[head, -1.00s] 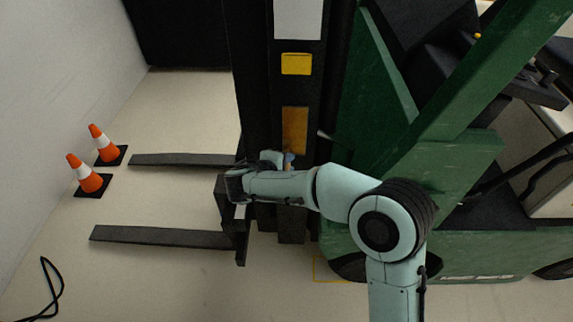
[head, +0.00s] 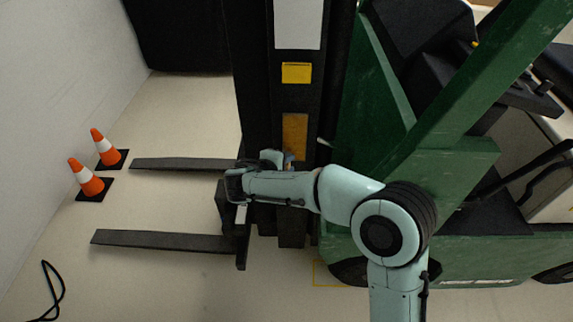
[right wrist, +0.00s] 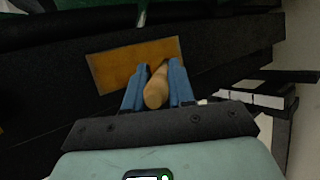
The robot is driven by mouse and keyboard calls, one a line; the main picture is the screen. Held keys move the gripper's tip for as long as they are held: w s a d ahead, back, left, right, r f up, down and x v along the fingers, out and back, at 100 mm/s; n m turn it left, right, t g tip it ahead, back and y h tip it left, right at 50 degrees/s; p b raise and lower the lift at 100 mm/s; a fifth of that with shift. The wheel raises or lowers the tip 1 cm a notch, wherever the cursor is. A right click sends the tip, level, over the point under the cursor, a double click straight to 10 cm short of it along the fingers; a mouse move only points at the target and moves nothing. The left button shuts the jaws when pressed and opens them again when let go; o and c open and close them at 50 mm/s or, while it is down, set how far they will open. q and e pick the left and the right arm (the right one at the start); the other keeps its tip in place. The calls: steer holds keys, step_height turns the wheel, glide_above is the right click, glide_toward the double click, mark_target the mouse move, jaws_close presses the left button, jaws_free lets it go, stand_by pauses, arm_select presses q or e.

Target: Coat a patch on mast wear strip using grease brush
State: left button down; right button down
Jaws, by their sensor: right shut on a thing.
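The amber-brown wear strip (head: 295,137) is a narrow upright rectangle on the dark mast, below a yellow label. In the right wrist view the strip (right wrist: 120,64) lies just beyond my fingertips. My right gripper (head: 288,160) is at the strip's lower end in the head view, mostly hidden by my own wrist. In the right wrist view its blue fingers (right wrist: 158,86) are shut on the tan handle of the grease brush (right wrist: 156,90). The brush's bristles are hidden behind the handle, so I cannot tell whether they touch the strip. My left gripper is not in view.
The green forklift (head: 440,190) fills the right side. Its two dark forks (head: 165,241) reach left at low height. Two orange cones (head: 86,178) stand by the white wall. A yellow label (head: 297,73) is above the strip. A black cable (head: 50,292) lies lower left.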

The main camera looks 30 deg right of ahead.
steer(key=shift+r, duration=0.45)
steer(key=shift+r+p, duration=0.9)
steer(key=shift+r, duration=0.3)
steer(key=shift+f+b, duration=0.1)
steer(key=shift+b, duration=0.2)
steer(key=shift+f+b, duration=0.3)
steer(key=shift+f, duration=0.05)
steer(key=shift+f+b, duration=0.8)
steer(key=shift+f, duration=0.15)
